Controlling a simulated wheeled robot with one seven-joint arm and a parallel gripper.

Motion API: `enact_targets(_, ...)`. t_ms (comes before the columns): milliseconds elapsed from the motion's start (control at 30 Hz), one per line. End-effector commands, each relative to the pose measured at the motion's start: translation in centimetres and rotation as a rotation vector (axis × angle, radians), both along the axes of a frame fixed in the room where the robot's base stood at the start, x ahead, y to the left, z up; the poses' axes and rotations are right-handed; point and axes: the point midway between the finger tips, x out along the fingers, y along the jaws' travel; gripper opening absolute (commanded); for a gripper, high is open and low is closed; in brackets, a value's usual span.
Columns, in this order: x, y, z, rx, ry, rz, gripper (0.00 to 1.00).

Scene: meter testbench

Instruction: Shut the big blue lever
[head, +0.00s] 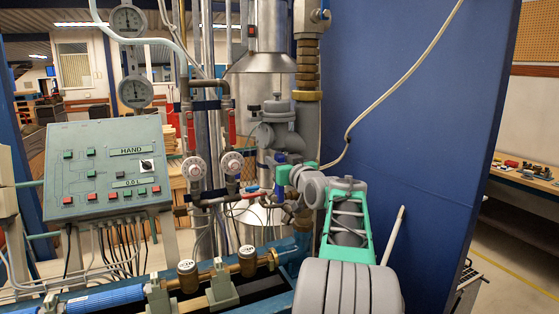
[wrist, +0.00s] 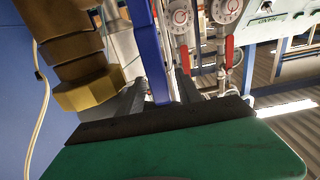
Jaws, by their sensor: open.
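The big blue lever (wrist: 147,50) shows in the wrist view as a long blue bar coming in from the top edge. Its lower end in the picture lies between the two grey fingers of my gripper (wrist: 157,95). The fingers are apart, one on each side of the bar, and I cannot tell whether either touches it. In the head view my gripper (head: 282,172) is beside the pipework, and a small blue piece (head: 281,158) shows at it, probably part of the lever. My own arm hides much of that area.
A brass fitting (wrist: 88,90) is close to my gripper at left in the wrist view. Two white dials (head: 193,168) with red levers (head: 190,130) stand left of my gripper. A sloped control panel (head: 75,150) is farther left. A blue wall (head: 420,120) is right.

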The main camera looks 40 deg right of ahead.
Motion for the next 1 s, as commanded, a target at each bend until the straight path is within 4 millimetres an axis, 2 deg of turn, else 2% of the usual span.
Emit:
enact_targets(67,-0.02,0.01,-0.04,0.0,0.0,0.0,0.41)
enact_targets(567,-0.04,0.03,-0.05,0.0,0.001,0.0,0.0)
enact_targets(1000,-0.04,0.03,-0.06,0.001,0.002,0.0,0.0)
